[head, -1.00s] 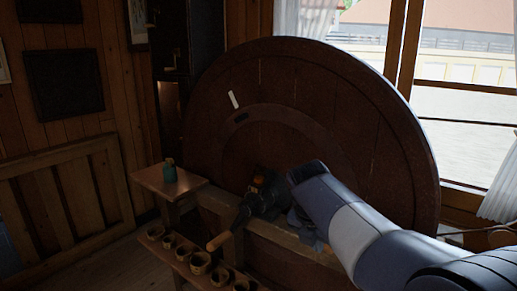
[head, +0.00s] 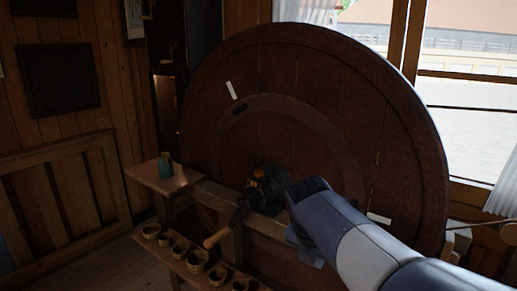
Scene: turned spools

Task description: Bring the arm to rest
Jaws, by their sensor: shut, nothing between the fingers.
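My arm (head: 367,245) reaches in from the lower right, blue-grey with a pale band. Its far bend is in front of the lower middle of a large dark wooden wheel (head: 330,110). A small blue-grey part of the arm (head: 305,247) hangs below that bend. I cannot make out any gripper fingers. Nothing is seen held by the arm.
A dark tool with a wooden handle (head: 216,238) sits on a wooden beam left of my arm. A small side table (head: 150,178) bears a teal bottle (head: 166,170). Several wooden cups (head: 197,260) stand on a low shelf. A window is at right.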

